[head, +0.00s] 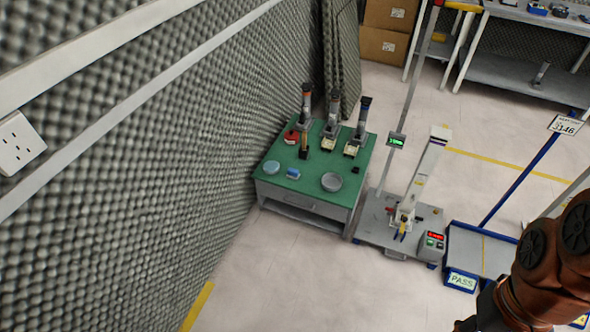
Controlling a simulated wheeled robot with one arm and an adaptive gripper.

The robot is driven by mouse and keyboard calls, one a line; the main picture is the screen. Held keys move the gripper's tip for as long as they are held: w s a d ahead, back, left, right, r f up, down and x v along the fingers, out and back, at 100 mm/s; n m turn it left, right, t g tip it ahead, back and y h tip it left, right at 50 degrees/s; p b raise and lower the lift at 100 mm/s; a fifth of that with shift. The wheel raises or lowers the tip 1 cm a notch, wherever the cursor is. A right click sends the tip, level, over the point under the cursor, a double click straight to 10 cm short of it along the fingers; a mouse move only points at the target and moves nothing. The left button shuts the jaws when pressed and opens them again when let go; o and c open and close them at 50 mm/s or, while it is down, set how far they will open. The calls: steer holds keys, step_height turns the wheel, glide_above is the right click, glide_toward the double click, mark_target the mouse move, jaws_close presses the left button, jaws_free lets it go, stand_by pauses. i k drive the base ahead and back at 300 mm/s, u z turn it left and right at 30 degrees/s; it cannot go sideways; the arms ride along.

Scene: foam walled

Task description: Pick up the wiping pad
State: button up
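A small blue-and-white block (293,173), which looks like the wiping pad, lies on the green top of a workbench (312,178), near its front edge. It is small in the head view, so I cannot be sure of its identity. A round light-blue item (271,168) lies to its left and a round grey dish (331,182) to its right. My orange arm is at the bottom right, well away from the bench. A dark part at its end, perhaps my gripper (478,318), is cut off by the bottom edge; its fingers cannot be made out.
Several upright devices (333,120) stand along the bench's back. A grey foam wall (140,150) borders the bench's left. A grey platform with a white column (420,180) stands right of the bench, then a blue-edged cart (475,250). The floor (320,285) before the bench is clear.

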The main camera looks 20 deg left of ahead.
mark_target(293, 173)
steer(key=u, duration=1.65)
steer(key=i, duration=1.8)
steer(key=u, duration=0.2)
